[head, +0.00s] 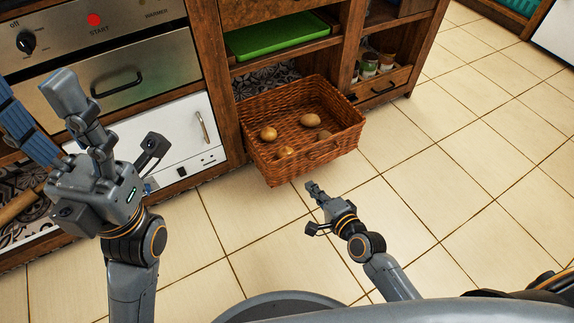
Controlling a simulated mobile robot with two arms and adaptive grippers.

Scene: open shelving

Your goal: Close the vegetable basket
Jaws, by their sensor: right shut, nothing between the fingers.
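The vegetable basket (286,173) is brown wicker and sticks out from the lower opening of the wooden shelving, over the tiled floor. Several potatoes (310,120) lie inside it. My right gripper (312,188) is shut and empty, close to the basket's front wall, just below its front edge in the picture. I cannot tell whether it touches the basket. My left gripper (80,108) is raised at the left, in front of the oven and away from the basket. Its finger opening is unclear from this angle.
The wooden shelving (226,95) frames the basket; a green tray (275,38) lies on the shelf above. Jars (370,66) stand in the compartment to the right, above a small drawer (383,86). The tiled floor (450,150) at right is clear.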

